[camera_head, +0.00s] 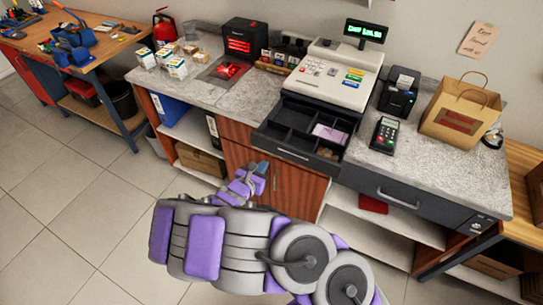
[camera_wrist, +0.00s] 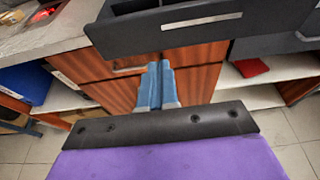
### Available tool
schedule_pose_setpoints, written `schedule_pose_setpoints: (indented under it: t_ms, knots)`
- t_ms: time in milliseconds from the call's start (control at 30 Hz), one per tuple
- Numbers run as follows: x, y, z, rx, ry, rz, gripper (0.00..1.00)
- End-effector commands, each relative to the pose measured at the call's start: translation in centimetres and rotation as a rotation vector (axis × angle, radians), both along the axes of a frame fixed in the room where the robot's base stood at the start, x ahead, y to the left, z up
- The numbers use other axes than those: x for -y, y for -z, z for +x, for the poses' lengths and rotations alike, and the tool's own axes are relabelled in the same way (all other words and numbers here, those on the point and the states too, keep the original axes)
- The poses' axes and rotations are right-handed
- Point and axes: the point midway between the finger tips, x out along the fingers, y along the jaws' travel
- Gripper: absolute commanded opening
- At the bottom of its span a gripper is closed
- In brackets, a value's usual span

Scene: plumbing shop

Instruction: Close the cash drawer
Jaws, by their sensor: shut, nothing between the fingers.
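The cash drawer (camera_head: 289,153) is black and stands open, pulled out from under the white cash register (camera_head: 334,76) on the grey counter. Its compartments hold pale notes and some coins. In the wrist view the drawer front (camera_wrist: 190,33), with its light handle strip, spans the top of the picture. My gripper (camera_head: 262,167) has blue fingers and is in front of and below the drawer front, near the red-brown cabinet doors. In the wrist view my gripper (camera_wrist: 157,68) is shut and empty, pointing at the cabinet under the drawer. It appears apart from the drawer.
A card terminal (camera_head: 385,134), a receipt printer (camera_head: 399,91) and a paper bag (camera_head: 461,112) stand right of the register. Small boxes (camera_head: 172,62) and a red-lit black device (camera_head: 244,38) stand left. The tiled floor (camera_head: 60,205) at left is clear.

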Motion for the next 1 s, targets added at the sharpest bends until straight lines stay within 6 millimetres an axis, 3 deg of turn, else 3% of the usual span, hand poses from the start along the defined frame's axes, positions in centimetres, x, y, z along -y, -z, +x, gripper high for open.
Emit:
schedule_pose_setpoints:
  t_ms: [233, 500, 1000]
  knots:
    - [1.9, 1.3, 3.1, 0.001, 0.004, 0.004, 0.00]
    - [3.4, 1.2, 5.8, 0.000, 0.001, 0.002, 0.00]
    - [3.6, 1.1, 6.4, 0.000, -0.001, 0.002, 0.00]
